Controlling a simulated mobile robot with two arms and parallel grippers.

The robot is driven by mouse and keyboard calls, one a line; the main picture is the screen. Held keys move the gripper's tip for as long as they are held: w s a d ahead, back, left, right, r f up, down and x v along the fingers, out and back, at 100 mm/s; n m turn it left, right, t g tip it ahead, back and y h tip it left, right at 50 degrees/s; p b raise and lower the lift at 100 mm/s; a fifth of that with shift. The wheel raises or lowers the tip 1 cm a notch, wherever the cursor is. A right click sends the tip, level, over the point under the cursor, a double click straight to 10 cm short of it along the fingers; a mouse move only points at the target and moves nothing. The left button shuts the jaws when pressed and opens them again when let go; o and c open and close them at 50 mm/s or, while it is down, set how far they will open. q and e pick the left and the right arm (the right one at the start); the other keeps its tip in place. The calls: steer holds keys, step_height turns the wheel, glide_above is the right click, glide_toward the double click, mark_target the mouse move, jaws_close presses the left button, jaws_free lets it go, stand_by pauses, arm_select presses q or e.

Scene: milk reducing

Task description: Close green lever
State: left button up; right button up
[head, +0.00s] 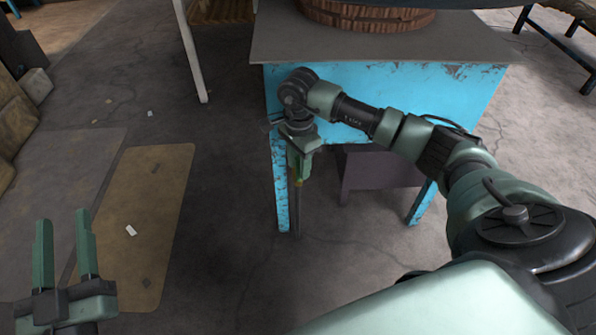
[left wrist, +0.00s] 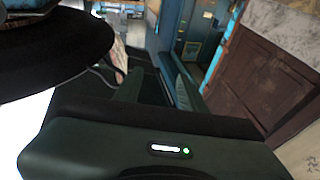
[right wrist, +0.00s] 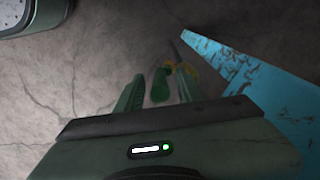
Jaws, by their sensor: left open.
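The green lever (right wrist: 160,85) shows in the right wrist view as a small rounded green piece between the fingers of my right gripper (right wrist: 162,72). A yellow part (right wrist: 190,71) and a thin dark rod lie close to the right finger. The fingers stand apart; I cannot tell whether either touches the lever. In the head view my right gripper (head: 300,172) points down beside the blue table's front left leg, and the lever is mostly hidden there. My left gripper (head: 63,217) is open and empty above the floor at the lower left.
The blue table (head: 420,92) has a worn grey top and carries a round wooden vessel (head: 365,14). Its blue leg (right wrist: 260,65) is close on the right in the right wrist view. A brown mat (head: 150,215) lies on the floor at left. Bare floor surrounds the leg.

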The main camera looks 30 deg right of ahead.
arm_select(q)
steer(key=shift+s+d+r+t+h, duration=0.15)
steer(key=shift+r+t, duration=0.1)
steer(key=shift+r, duration=0.2)
steer(key=shift+s+a+r+t+h, duration=0.1)
steer(key=shift+s+r+t, duration=0.1)
steer(key=shift+r, duration=0.25)
steer(key=shift+s+d+r+t+h, duration=0.15)
steer(key=shift+r+t, duration=0.1)
steer(key=shift+r, duration=0.2)
arm_select(e)
steer(key=shift+f, duration=1.05)
arm_select(q)
steer(key=shift+a, duration=0.1)
arm_select(e)
jaws_close()
arm_select(q)
steer(key=shift+w, duration=0.1)
arm_select(e)
steer(key=shift+s+f, duration=0.1)
